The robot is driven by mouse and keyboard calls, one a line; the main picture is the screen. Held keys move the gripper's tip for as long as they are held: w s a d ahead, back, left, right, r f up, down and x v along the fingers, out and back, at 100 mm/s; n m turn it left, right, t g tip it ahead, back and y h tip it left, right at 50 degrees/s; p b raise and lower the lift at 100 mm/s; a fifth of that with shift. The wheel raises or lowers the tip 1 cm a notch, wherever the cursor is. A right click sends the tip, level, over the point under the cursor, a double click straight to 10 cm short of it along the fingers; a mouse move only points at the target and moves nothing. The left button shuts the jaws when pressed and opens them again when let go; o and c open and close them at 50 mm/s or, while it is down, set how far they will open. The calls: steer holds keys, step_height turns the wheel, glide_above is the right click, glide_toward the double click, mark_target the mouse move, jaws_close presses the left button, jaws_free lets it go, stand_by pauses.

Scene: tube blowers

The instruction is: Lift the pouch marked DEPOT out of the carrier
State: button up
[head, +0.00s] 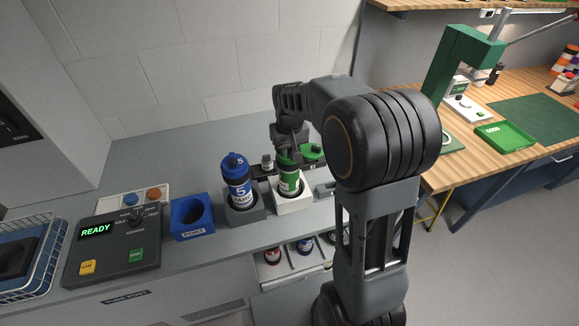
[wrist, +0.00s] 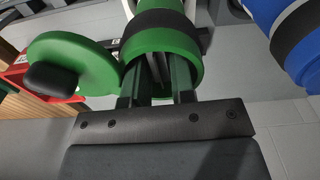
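The green carrier (head: 289,182), with a white label band, stands upright in a white holder (head: 292,204) on the counter. Its green lid (head: 312,151), a disc with a black knob, is off to its right; the lid also shows at left in the wrist view (wrist: 85,58). My gripper (head: 288,153) points down at the carrier's top. No pouch or DEPOT marking can be made out, so I cannot tell what is between the fingers.
A blue capped carrier (head: 238,178) marked 5 stands in a grey holder close left. Further left are a blue port (head: 191,215), a control panel (head: 115,245) reading READY and a wire basket (head: 25,255). Several bottles sit on a shelf below. A wooden bench (head: 530,160) is at right.

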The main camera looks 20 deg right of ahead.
steer(key=shift+s+a+f+g, duration=0.15)
steer(key=shift+s+f, duration=0.1)
steer(key=shift+f, duration=0.3)
steer(key=shift+s+d+f+g, duration=0.15)
steer(key=shift+s+f, duration=0.1)
steer(key=shift+f, duration=0.3)
steer(key=shift+c, duration=0.3)
jaws_close()
steer(key=shift+w+a+f, duration=0.1)
steer(key=shift+w+f, duration=0.1)
steer(key=shift+w, duration=0.2)
steer(key=shift+s+r, duration=0.1)
steer(key=shift+r, duration=0.1)
steer(key=shift+r, duration=0.1)
steer(key=shift+r, duration=0.4)
step_height(320, 180, up, 9)
steer(key=shift+r+b, duration=0.2)
steer(key=shift+b, duration=0.25)
